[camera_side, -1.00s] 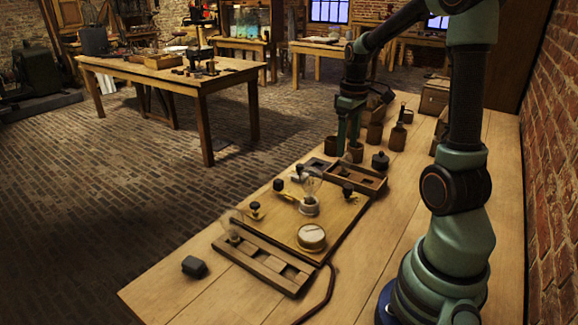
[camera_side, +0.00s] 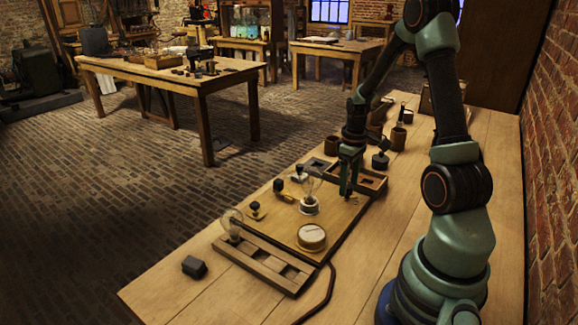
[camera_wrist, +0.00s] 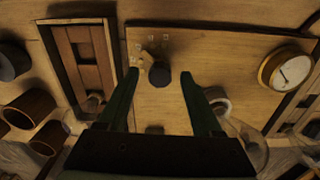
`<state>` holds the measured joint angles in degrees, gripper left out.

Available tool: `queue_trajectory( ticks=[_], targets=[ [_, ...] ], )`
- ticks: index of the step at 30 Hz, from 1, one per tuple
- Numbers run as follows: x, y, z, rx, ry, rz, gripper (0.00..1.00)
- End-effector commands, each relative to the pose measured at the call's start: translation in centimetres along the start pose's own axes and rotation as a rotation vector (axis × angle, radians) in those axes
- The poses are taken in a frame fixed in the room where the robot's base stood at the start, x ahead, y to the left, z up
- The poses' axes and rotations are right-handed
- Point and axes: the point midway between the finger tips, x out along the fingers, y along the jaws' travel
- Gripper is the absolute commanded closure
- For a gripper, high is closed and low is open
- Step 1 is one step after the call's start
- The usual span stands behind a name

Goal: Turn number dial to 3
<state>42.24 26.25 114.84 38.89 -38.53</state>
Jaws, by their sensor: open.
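A black round knob (camera_wrist: 159,74) on the wooden board (camera_wrist: 225,60) is likely the number dial. In the wrist view, small pale marks lie beside it; their numbers are too small to read. My gripper (camera_side: 347,191) is low over the board's far right corner. Its two green fingers are apart, one on each side of the knob in the wrist view, with gaps showing between. In the side view the fingers hide most of the knob. I cannot tell how far above the board the fingertips are.
On the board stand a round gauge (camera_side: 311,237), a bulb (camera_side: 310,203) and a black knob (camera_side: 255,208). A slotted tray (camera_side: 257,264) lies along the near-left edge. A compartment box (camera_side: 372,182) and several brown pots (camera_side: 398,138) stand beyond the board.

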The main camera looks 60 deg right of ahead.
Motion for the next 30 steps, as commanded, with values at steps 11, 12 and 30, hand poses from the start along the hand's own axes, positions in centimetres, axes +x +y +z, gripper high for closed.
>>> queue_trajectory(
  ticks=[11, 12, 30],
  targets=[
    [0.62, -0.01, 0.01, 0.000, 0.000, 0.000, 0.33],
    [0.62, -0.01, 0.01, 0.000, 0.000, 0.000, 0.45],
    [0.56, -0.03, 0.01, 0.094, 0.000, 0.000, 1.00]
  ],
)
